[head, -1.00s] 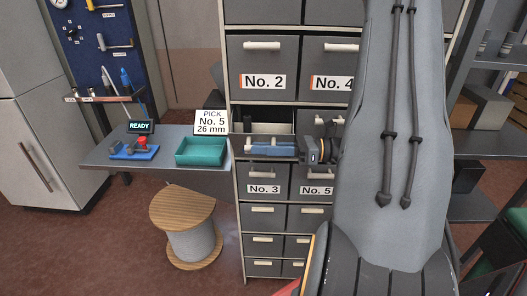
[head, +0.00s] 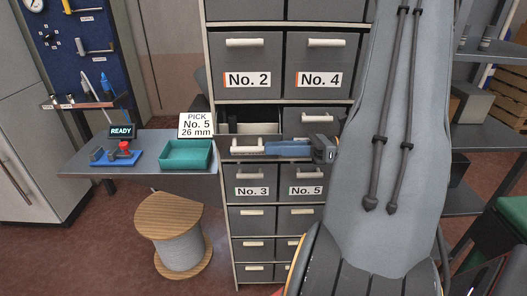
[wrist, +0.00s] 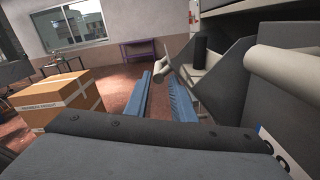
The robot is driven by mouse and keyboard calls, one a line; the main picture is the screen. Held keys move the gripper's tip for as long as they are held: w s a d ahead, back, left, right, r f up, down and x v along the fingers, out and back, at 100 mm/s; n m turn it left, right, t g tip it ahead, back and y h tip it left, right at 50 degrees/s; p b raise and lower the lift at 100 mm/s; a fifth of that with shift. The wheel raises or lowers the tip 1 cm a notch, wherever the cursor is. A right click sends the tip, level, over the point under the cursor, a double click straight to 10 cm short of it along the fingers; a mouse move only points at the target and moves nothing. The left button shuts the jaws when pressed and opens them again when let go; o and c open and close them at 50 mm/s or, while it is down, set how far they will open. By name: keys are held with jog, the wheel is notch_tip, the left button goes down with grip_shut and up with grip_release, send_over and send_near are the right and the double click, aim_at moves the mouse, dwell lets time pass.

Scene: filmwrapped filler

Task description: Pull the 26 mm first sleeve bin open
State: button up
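The cabinet bin in the row between No. 2 and No. 3 stands partly pulled out (head: 226,147). A dark upright piece shows inside it, also as a black cylinder (wrist: 200,50) in the wrist view. I cannot read a label on this bin. Its pale handle (head: 247,146) is clear of my gripper (head: 266,149), whose blue fingers lie just to its right, pointing left. In the wrist view my fingers are apart with an empty gap between them, and the handle lies beyond the tips. A sign (head: 197,125) reads PICK No. 5, 26 mm.
A closed bin with a pale handle (head: 318,118) sits right of the open one. Bins No. 3 (head: 253,178) and No. 5 (head: 305,178) are below. A teal tray (head: 186,155) stands on the side table, with a cable spool (head: 175,235) beneath. A cardboard box (wrist: 65,105) stands left.

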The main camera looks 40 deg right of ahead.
jog(key=shift+s+d, duration=0.15)
jog(key=shift+d, duration=0.05)
jog(key=p+v, duration=0.2)
jog(key=v, duration=0.7)
dwell(0.9)
jog(key=shift+p, duration=0.35)
dwell(0.6)
